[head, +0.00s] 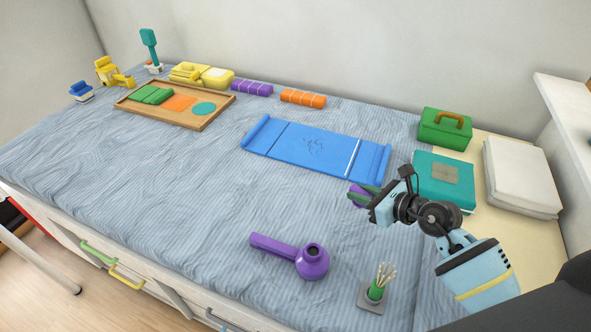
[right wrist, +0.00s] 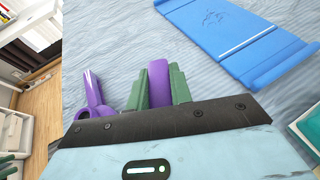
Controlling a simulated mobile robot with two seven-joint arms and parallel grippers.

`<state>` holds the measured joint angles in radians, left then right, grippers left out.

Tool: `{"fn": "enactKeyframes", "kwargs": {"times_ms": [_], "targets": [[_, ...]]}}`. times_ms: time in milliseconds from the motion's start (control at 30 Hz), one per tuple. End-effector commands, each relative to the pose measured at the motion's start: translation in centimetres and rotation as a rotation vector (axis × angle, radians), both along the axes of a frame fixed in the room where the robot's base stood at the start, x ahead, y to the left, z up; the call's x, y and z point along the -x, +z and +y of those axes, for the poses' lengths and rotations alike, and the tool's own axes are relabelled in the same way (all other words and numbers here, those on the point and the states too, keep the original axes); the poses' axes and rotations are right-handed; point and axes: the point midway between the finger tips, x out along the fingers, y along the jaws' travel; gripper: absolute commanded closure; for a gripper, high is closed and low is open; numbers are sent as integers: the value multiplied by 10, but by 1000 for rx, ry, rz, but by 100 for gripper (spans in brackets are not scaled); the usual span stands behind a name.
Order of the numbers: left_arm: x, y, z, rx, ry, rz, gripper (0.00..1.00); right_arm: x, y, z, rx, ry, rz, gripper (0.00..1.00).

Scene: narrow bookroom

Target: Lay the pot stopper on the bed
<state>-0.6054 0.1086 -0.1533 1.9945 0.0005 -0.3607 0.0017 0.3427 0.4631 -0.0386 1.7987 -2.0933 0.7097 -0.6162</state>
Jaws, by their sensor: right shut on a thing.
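The purple pot stopper (head: 357,198) is in my right gripper (head: 364,192), over the bed's right part, just below the blue tray-like mat. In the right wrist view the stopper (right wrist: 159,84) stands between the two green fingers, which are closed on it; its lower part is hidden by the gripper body. I cannot tell whether it touches the bed. The bed (head: 200,190) has a rippled blue-grey cover. A purple pot (head: 312,264) with a side handle and an open dark mouth lies on the bed, left of and nearer than the gripper. My left gripper is not in view.
A blue mat (head: 315,150) lies beyond the gripper. A grey stand with a green brush-like thing (head: 376,290) is near the front. A teal book (head: 444,178), green box (head: 445,130) and white books (head: 521,175) are right. The bed's middle left is clear.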

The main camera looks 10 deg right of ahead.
Motion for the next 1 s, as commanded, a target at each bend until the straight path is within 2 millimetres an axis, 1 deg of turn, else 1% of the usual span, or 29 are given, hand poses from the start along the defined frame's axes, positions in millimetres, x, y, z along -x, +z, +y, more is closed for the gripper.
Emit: {"fn": "enactKeyframes", "kwargs": {"times_ms": [67,133,300,400,500,667,733,900,1000], "targets": [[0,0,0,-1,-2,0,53,0,-1,0,0,0,1,100],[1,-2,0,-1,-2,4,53,1,-8,0,-1,0,4,100],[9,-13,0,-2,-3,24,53,1,-40,1,-2,0,8,100],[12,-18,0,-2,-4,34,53,1,-54,1,-3,-1,6,100],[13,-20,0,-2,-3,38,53,1,-63,0,-1,0,4,100],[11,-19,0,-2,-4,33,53,0,-63,0,0,1,0,100],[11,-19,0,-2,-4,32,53,0,-67,0,-1,0,2,100],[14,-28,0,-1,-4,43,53,1,-92,0,-3,-2,6,100],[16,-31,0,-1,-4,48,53,1,-101,0,-2,-2,4,100]]}}
